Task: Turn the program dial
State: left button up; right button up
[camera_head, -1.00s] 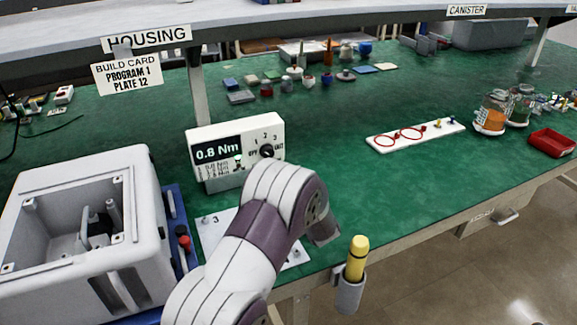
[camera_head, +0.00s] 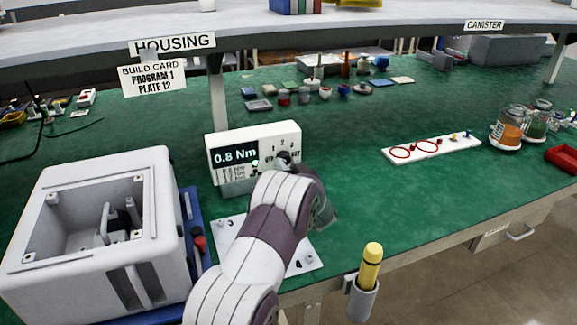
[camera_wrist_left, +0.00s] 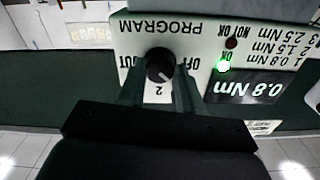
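The white controller box (camera_head: 225,145) stands on the green bench, and its display reads 0.8 Nm. Its black program dial (camera_wrist_left: 160,65) shows upside down in the wrist view, with OFF, 2 and OUT around it. The dial's white mark points down-right, between 2 and OFF; the label there is hidden by a finger. A green lamp (camera_wrist_left: 223,66) is lit by OK. In the head view my left arm partly covers the dial (camera_head: 284,158). My right gripper is out of view.
A build card (camera_head: 153,79) reads Program 1, Plate 12. A white housing (camera_head: 95,235) stands left, and a white numbered plate (camera_head: 228,232) lies below the controller. A yellow-handled tool (camera_head: 370,268) sits in a holder at the bench edge.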

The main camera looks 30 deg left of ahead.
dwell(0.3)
pick_arm(q)
jog(key=n+b, duration=0.3)
jog(key=n, duration=0.1)
jog(key=shift+f+n, duration=0.15)
jog(key=shift+n, duration=0.25)
jog(key=shift+n+b, duration=1.5)
jog(key=shift+n, duration=0.7)
jog(key=o, duration=1)
jog(key=shift+o, duration=0.2)
